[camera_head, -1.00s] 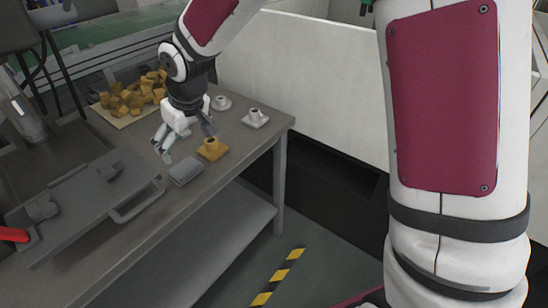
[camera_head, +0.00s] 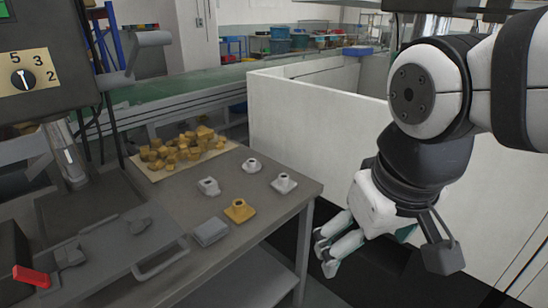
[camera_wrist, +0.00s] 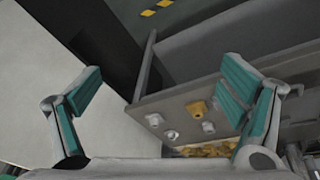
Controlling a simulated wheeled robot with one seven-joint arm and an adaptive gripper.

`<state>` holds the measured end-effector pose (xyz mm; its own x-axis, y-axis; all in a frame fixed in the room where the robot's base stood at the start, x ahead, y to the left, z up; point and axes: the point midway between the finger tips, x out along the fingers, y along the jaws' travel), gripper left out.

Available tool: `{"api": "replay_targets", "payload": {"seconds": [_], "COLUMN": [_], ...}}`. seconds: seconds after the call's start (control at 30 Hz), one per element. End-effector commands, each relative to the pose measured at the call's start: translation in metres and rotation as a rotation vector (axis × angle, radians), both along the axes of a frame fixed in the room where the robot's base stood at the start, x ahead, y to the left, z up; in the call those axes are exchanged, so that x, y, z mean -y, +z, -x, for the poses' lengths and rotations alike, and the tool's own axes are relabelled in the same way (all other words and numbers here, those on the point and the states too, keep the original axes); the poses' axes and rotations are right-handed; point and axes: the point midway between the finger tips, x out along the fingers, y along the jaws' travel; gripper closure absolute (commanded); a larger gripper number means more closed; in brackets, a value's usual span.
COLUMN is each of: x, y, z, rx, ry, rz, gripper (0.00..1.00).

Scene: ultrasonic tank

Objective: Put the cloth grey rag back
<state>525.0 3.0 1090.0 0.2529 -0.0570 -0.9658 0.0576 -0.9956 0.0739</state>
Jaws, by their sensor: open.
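The grey rag (camera_head: 211,231) looks like a small folded grey pad. It lies flat on the grey metal table near its front edge, beside the yellow fitting (camera_head: 239,210). My gripper (camera_head: 384,256) is open and empty, off the right end of the table in front of the white panel, well apart from the rag. In the wrist view its two green-padded fingers (camera_wrist: 163,105) are spread wide with nothing between them. I cannot make out the rag in the wrist view; the right finger covers part of the table there.
Three white fittings (camera_head: 252,165) stand on the table (camera_head: 185,195), also seen in the wrist view. Several yellow blocks lie on a board (camera_head: 160,172) at the back. A grey plate with a handle (camera_head: 120,262) is at the left. A white panel (camera_head: 300,125) stands behind the table.

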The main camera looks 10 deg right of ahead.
Motion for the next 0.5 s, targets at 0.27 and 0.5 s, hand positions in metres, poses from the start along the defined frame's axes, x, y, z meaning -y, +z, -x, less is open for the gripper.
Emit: {"api": "replay_targets", "payload": {"seconds": [0.27,0.5], "x": [0.006,0.006], "y": [-0.009,-0.009], "z": [0.053,0.056], "rx": [-0.012,-0.015], "ry": [-0.061,-0.064], "rz": [-0.078,-0.083], "gripper": [0.10,0.10]}}
